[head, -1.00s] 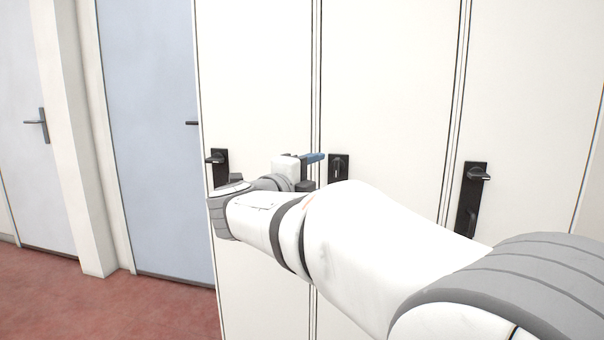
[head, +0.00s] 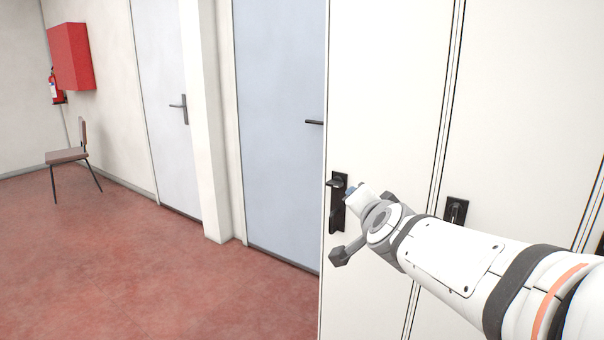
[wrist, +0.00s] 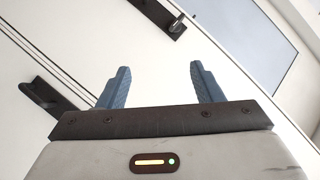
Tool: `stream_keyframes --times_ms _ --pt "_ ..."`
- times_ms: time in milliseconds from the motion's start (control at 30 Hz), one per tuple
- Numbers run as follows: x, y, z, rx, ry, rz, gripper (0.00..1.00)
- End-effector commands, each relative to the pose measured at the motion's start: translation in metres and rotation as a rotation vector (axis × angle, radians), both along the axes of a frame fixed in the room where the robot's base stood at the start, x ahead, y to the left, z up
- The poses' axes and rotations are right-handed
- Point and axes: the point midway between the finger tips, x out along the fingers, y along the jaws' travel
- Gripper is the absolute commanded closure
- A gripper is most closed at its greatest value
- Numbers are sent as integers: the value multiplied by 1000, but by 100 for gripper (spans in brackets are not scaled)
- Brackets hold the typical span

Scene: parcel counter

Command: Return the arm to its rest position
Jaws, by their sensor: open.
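My arm (head: 455,260) reaches in from the lower right in the head view. My gripper (head: 350,190) shows small there, its blue fingers in front of or beside a black locker handle (head: 338,203); I cannot tell the gap. In the wrist view, my gripper (wrist: 160,80) has its two blue fingers well apart with nothing between them. Two black handles on white doors show beyond it, one at the top (wrist: 160,14) and one at the left (wrist: 48,96).
White locker doors (head: 385,90) stand close on the right, with another black handle (head: 456,210). A blue door (head: 280,130) and a white door (head: 160,90) line the wall. A chair (head: 68,156) and red cabinet (head: 72,56) are far left. The red floor (head: 150,270) is clear.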

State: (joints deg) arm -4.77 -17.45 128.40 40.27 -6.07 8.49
Motion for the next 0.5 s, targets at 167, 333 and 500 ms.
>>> stream_keyframes --times_ms 167,333,500 --pt "-64 18 -18 -237 326 274 40" --pt "-144 6 -47 -440 660 477 40" --pt "-205 -16 -59 -562 903 586 40"
